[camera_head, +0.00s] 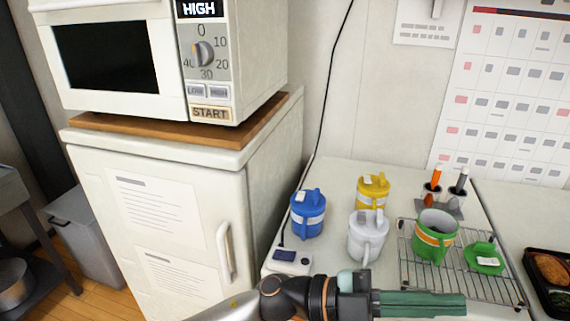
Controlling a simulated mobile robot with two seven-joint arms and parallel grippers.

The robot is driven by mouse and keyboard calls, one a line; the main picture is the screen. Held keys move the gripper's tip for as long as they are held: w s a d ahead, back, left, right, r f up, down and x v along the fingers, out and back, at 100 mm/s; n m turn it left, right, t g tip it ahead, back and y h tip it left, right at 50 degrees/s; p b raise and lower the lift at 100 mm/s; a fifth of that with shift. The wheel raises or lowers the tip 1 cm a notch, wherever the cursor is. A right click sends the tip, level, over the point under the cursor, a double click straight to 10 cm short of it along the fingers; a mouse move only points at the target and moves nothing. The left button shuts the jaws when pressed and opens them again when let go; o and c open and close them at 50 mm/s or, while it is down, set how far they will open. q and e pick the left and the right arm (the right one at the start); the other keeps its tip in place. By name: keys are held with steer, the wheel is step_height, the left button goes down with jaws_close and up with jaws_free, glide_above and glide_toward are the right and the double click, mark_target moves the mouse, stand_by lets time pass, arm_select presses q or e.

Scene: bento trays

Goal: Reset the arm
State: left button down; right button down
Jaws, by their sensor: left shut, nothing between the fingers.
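My left gripper (462,304) reaches in from the bottom of the head view, low in front of the counter. Its green fingers lie together, pointing right, with nothing between them. It is in front of the wire rack's near edge; I cannot tell the exact gap. My right gripper is not in view.
A blue mug (308,216), a yellow mug (373,191) and a white mug (366,238) stand lidded on the counter. An open green mug (434,240) and its green lid (485,258) are on the wire rack (407,262). A bento tray (534,262) is far right. A microwave (170,62) tops the fridge (160,150).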

arm_select(q)
steer(key=w+a+n+t+h, duration=0.3)
steer(key=w+n+t, duration=0.3)
steer(key=n+t, duration=0.25)
steer(key=w+a+f+n+t+y+p, duration=0.1)
steer(key=w+a+f+n+t+y, duration=0.35)
steer(key=a+f+n+t, duration=0.2)
steer(key=w+a+f+n+t+y, duration=0.4)
steer(key=a+f+n+t+y, duration=0.2)
steer(key=f+n+t, duration=0.15)
steer(key=s+a+f+n+g+y, duration=0.1)
steer(key=s+a+f+n+y, duration=0.15)
steer(key=a+f, duration=0.4)
steer(key=s+a+f+n+g+y, duration=0.2)
steer(key=a+f+y, duration=0.25)
steer(key=f, duration=0.25)
steer(key=s+a+f+n+g+y+p, duration=0.1)
steer(key=s+a+f+g+y, duration=0.2)
steer(key=s+a+f, duration=0.6)
steer(key=s+f+g, duration=0.1)
steer(key=s+f, duration=0.1)
steer(key=s, duration=0.1)
steer(key=shift+s+a+f+n, duration=0.15)
steer(key=shift+s+a+n, duration=0.1)
steer(key=shift+n, duration=0.15)
